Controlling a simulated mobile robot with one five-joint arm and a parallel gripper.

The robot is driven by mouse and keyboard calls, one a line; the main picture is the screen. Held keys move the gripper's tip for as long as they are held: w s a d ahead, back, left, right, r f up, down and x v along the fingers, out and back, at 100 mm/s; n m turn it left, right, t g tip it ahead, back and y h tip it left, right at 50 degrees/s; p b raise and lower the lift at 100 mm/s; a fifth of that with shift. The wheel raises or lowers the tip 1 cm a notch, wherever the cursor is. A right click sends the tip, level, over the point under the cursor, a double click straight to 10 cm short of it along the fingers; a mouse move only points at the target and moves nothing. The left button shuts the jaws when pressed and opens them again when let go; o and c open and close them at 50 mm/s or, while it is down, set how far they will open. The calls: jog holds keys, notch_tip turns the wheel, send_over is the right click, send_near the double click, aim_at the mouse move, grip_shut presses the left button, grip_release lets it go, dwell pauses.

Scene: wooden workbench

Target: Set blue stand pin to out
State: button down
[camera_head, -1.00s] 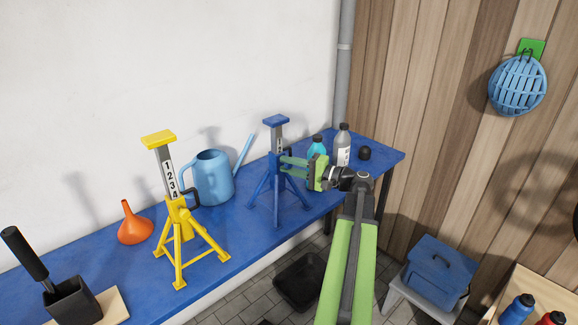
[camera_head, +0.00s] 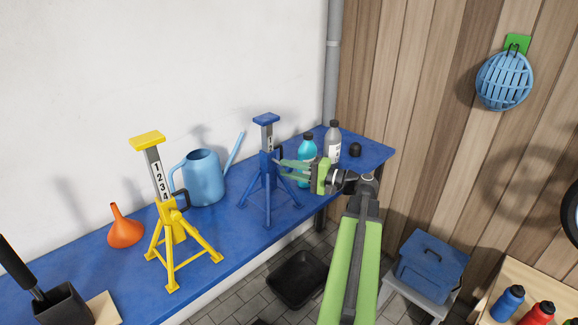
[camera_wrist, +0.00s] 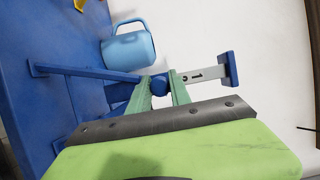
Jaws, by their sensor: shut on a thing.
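The blue stand (camera_head: 268,172) stands upright on the blue bench top, with its grey numbered post showing below the top pad. Its dark pin handle (camera_head: 279,153) shows at the right side of the collar. My gripper (camera_head: 281,168) reaches in from the right at collar height, its green fingers closed on the pin; the grip itself is partly hidden. In the wrist view the stand's post (camera_wrist: 207,73) lies sideways, the number 1 visible. The fingertips (camera_wrist: 161,88) sit around a small blue part at the collar, and the pin cannot be made out there.
A yellow stand (camera_head: 174,233), an orange funnel (camera_head: 125,232) and a blue watering can (camera_head: 202,180) stand left. A teal bottle (camera_head: 307,150), a grey bottle (camera_head: 331,138) and a black knob-like object (camera_head: 355,150) are close behind my gripper. The bench ends at the right.

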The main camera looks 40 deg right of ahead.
jog(key=c, duration=1.4)
grip_release()
jog(key=shift+d, duration=0.15)
jog(key=shift+o, duration=1.1)
jog(key=shift+w, duration=0.1)
jog(key=v, duration=1.7)
jog(key=shift+s, duration=0.25)
jog(key=shift+f, duration=0.1)
